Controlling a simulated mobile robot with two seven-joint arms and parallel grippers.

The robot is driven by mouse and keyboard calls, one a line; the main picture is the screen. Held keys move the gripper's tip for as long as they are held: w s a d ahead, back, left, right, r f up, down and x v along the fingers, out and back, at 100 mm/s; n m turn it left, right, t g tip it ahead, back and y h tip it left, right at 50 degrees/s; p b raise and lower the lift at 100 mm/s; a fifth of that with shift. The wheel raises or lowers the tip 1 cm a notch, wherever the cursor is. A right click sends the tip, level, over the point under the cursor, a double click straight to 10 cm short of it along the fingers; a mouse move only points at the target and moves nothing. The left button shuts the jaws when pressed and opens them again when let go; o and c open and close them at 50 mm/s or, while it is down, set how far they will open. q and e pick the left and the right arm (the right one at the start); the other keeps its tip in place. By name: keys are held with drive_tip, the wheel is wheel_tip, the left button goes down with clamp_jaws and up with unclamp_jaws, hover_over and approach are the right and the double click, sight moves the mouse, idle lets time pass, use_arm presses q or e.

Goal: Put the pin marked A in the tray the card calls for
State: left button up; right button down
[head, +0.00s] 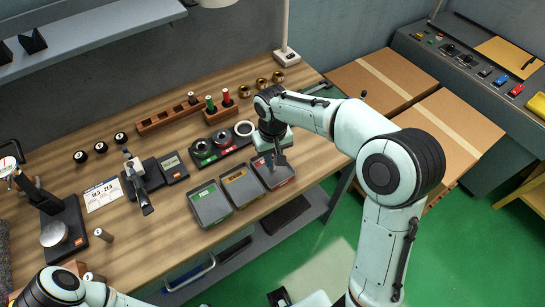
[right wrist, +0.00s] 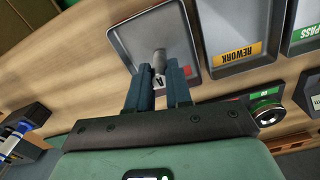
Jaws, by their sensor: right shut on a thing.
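My right gripper (head: 277,160) is over the red-labelled tray (head: 286,180), rightmost of three grey trays in the head view. In the right wrist view its fingers (right wrist: 159,80) are shut on a grey metal pin (right wrist: 160,58) marked A. The pin's far end points into that tray (right wrist: 122,42); I cannot tell whether it touches the floor. The yellow-labelled REWORK tray (head: 242,187) is in the middle and the green-labelled PASS tray (head: 210,205) on the left; both look empty. The white card (head: 103,194) shows numbers, perhaps 19.5 and 21.5. My left gripper is out of view.
A measuring instrument (head: 137,180) and a dial stand (head: 62,225) are at left. A small cylinder (head: 104,235) stands near the front.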

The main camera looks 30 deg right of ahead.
sight(273, 158)
drive_tip(key=shift+f, duration=0.2)
drive_tip(key=shift+f, duration=0.15)
drive_tip(key=c, duration=1)
unclamp_jaws()
drive_tip(key=shift+c, duration=0.2)
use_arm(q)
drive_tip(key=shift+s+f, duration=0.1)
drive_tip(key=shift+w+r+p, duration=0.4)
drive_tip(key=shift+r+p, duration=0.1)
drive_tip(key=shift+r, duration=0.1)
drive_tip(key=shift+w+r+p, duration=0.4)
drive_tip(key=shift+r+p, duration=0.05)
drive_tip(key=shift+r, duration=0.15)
use_arm(e)
wheel_tip(273, 158, up, 13)
drive_tip(key=shift+f, duration=0.2)
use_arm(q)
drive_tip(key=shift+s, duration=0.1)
